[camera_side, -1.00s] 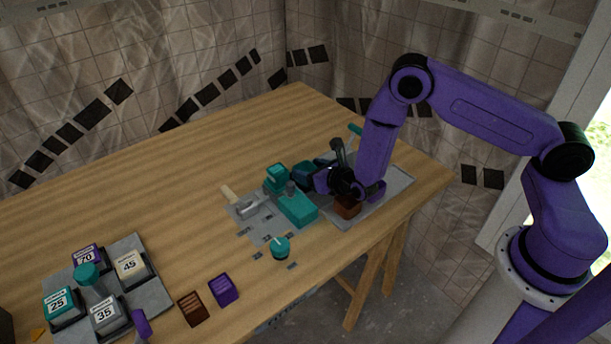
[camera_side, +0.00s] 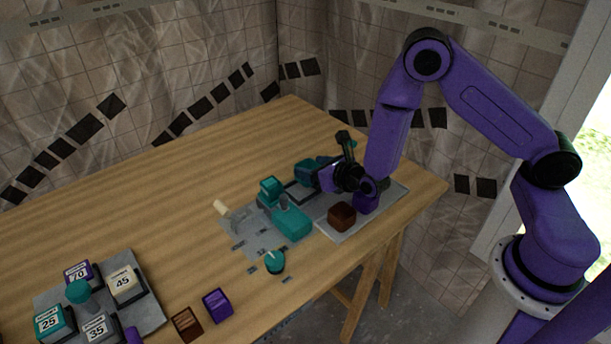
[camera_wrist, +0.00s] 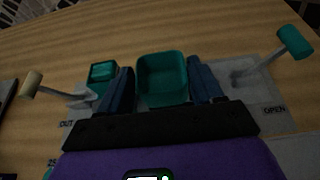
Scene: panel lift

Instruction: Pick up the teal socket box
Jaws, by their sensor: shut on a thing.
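The teal socket box (camera_wrist: 163,97) is an open-topped box with rounded corners, between the two dark blue fingers of my gripper (camera_wrist: 162,72) in the wrist view. The fingers are shut on its two sides. In the side view, the box (camera_side: 308,168) is at the left end of my gripper (camera_side: 322,172), partly hidden by it. It appears raised a little above a dark-outlined slot (camera_side: 299,193) in the grey panel. The inside of the box looks empty.
A teal block (camera_side: 292,222) and a smaller teal block (camera_side: 270,187) stand left of the gripper. A cream-handled lever (camera_wrist: 33,84) and a teal-handled lever (camera_wrist: 293,42) flank the box.

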